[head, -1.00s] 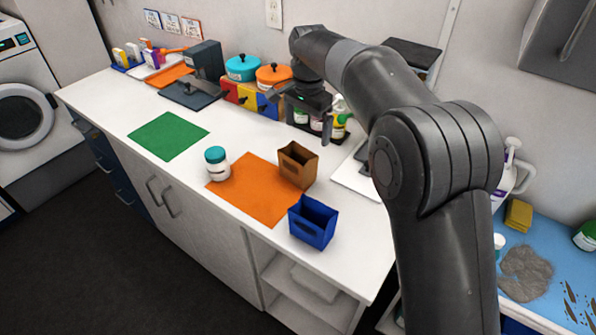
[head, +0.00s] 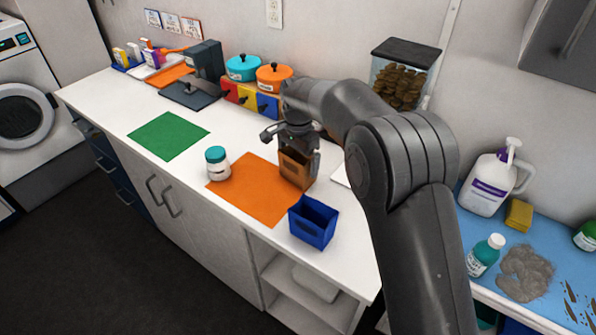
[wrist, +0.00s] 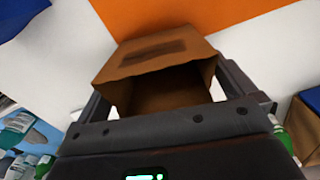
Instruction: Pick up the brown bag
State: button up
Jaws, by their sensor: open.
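The brown bag (head: 292,171) is a small open-topped bag standing upright on the back right part of the orange mat (head: 245,194). My gripper (head: 299,157) is right at the bag, over its top. In the wrist view the bag (wrist: 160,60) stands between my two fingers (wrist: 168,88), one on each side, with its open mouth facing the camera. The jaws are open. I cannot tell whether either finger touches the bag. In the head view my gripper hides part of the bag's top and back.
A blue bin (head: 313,224) stands close in front of the bag, near the counter edge. A white jar with a teal lid (head: 217,165) stands to the left. A green mat (head: 168,136) lies farther left, bare. Pots and colored boxes line the wall behind.

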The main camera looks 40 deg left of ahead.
jog(key=shift+f, duration=0.3)
jog(key=shift+c, duration=0.3)
jog(key=c, duration=0.6)
jog(key=shift+c, duration=0.2)
